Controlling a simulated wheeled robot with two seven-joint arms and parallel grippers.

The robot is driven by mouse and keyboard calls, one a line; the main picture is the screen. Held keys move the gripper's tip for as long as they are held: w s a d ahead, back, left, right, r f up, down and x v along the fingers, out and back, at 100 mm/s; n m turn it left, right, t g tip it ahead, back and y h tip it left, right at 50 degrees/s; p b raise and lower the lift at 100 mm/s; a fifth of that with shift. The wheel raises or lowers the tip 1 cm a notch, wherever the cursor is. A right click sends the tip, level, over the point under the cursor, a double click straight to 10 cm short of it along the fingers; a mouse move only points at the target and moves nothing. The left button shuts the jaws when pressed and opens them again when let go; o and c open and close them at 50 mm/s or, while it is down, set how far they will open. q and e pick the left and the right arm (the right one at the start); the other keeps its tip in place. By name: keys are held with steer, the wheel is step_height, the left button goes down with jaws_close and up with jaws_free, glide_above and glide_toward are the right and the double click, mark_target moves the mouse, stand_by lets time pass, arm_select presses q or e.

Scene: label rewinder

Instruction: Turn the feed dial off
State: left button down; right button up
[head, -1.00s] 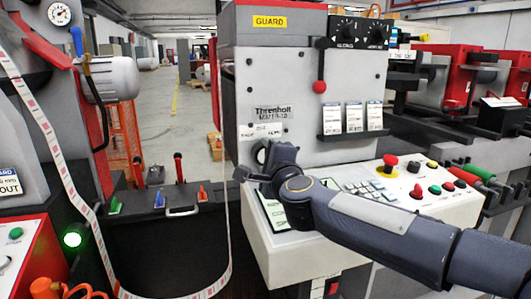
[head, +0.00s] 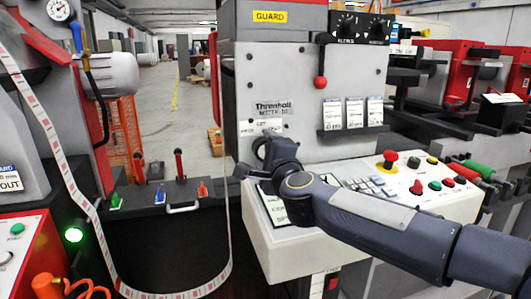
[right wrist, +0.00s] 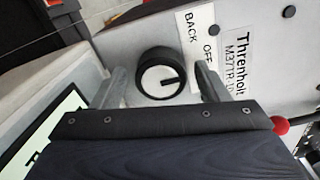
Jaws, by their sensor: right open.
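The feed dial (right wrist: 162,75) is a round knob with a black rim and a white face with a black pointer mark. In the right wrist view the mark points right. A white label (right wrist: 198,35) reading BACK and OFF is beside it. In the head view the dial (head: 259,148) is partly hidden behind my right gripper (head: 257,155). My right gripper (right wrist: 162,86) is open, with one finger on each side of the dial. A gap shows between the dial and each finger; I cannot tell the depth. My left gripper is not in view.
A sloped control panel (head: 450,208) with a red emergency button (head: 390,160) and coloured buttons lies below my right forearm. A red-knobbed lever (head: 320,82) and a card holder (head: 353,130) are on the grey machine face. A label web (head: 62,165) hangs at left.

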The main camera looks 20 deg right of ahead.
steer(key=s, duration=0.7)
steer(key=shift+s+d+p, duration=0.1)
steer(key=shift+s+p, duration=0.25)
steer(key=shift+p, duration=0.05)
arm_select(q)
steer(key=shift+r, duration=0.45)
